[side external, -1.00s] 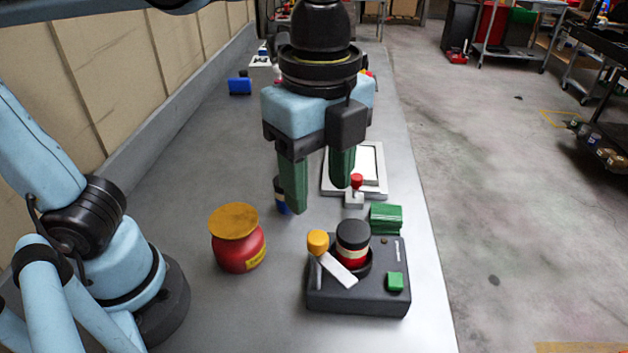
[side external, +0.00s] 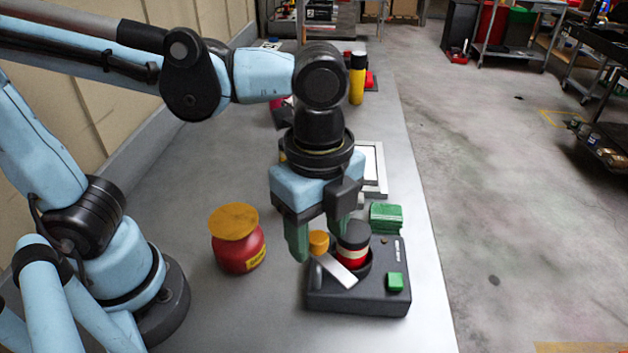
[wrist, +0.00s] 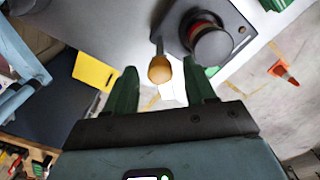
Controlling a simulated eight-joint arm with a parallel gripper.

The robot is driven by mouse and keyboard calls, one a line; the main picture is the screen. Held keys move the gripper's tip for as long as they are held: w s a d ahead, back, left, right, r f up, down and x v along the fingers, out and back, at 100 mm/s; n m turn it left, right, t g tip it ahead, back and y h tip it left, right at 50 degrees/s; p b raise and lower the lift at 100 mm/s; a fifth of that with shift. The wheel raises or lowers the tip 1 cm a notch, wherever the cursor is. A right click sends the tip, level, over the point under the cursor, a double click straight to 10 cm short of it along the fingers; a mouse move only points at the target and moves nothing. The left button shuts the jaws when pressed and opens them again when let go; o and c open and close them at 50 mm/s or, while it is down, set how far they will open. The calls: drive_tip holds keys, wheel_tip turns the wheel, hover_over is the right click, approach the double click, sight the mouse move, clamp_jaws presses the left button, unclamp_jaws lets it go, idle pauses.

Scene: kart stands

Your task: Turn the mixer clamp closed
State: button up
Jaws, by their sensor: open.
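The mixer (side external: 345,298) is a dark grey box near the table's front right, with a green button (side external: 395,282) and a round black, red and white part (side external: 353,243) on top. Its clamp is a white lever (side external: 338,271) with an orange knob (side external: 318,241), lying across the box's left side. In the wrist view the knob (wrist: 160,69) shows between the green fingertips. My gripper (side external: 318,236) is open and pointing down at the knob, one finger on its left and the other partly hidden behind. I cannot tell whether either finger touches it.
A red jar (side external: 238,255) with an orange lid stands left of the mixer. A green block (side external: 386,217) lies just behind the mixer. A white frame (side external: 375,170) and a yellow and black bottle (side external: 357,78) are farther back. The table in front of the jar is clear.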

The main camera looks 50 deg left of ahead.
clamp_jaws()
drive_tip(key=n, duration=0.4)
drive_tip(key=shift+n, duration=0.3)
drive_tip(key=n, duration=0.9)
drive_tip(key=shift+n, duration=2.2)
